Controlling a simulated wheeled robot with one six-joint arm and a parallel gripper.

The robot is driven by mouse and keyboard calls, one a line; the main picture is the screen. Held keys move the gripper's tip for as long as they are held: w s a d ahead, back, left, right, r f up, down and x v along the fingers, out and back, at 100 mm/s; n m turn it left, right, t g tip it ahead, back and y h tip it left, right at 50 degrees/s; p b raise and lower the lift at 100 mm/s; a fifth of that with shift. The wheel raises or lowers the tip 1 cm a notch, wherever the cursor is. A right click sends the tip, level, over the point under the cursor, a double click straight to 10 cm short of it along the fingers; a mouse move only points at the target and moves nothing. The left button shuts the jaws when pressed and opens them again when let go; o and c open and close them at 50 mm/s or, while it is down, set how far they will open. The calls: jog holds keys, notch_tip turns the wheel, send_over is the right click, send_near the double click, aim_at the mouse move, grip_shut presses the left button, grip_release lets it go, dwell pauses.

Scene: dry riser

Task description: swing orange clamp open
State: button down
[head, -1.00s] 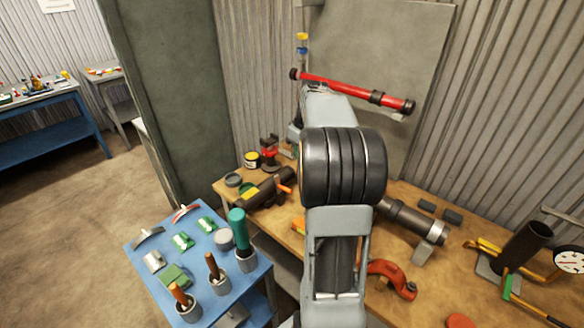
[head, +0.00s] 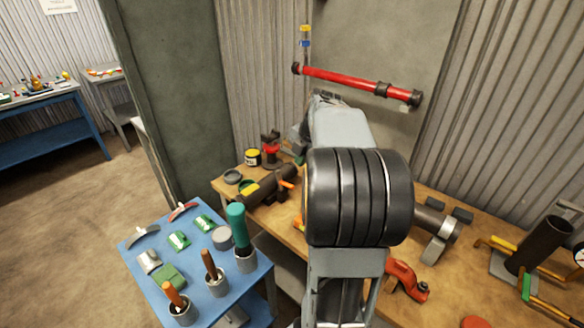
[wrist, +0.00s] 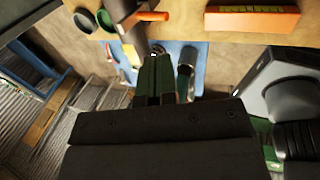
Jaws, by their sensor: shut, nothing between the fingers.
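A dark pipe (head: 264,188) lies at the left end of the wooden workbench, with an orange lever (head: 286,183) at its right end. This looks like the orange clamp. In the wrist view the orange lever (wrist: 152,16) shows at the top, beside the dark pipe end (wrist: 127,10). My gripper (wrist: 155,62) is shut and empty, its green-dark fingers together just below the lever in that picture. I cannot tell the gap in depth. In the head view my arm hides most of the gripper.
A blue table (head: 236,296) with tools and cups stands left of the wooden bench (head: 470,265). A red pipe (head: 350,82) crosses the wall behind my arm. An orange-red curved piece (head: 404,279) lies right of my arm.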

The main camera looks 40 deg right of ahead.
jog(key=p+x, duration=0.1)
jog(key=x, duration=0.8)
jog(key=w, duration=0.1)
jog(key=w+p, duration=0.1)
jog(key=shift+w+a+f, duration=0.25)
jog(key=shift+w+f, duration=0.1)
jog(key=shift+f, duration=0.05)
jog(key=shift+w+a+f, duration=0.1)
jog(key=shift+w+f, duration=0.05)
jog(key=shift+w, duration=0.45)
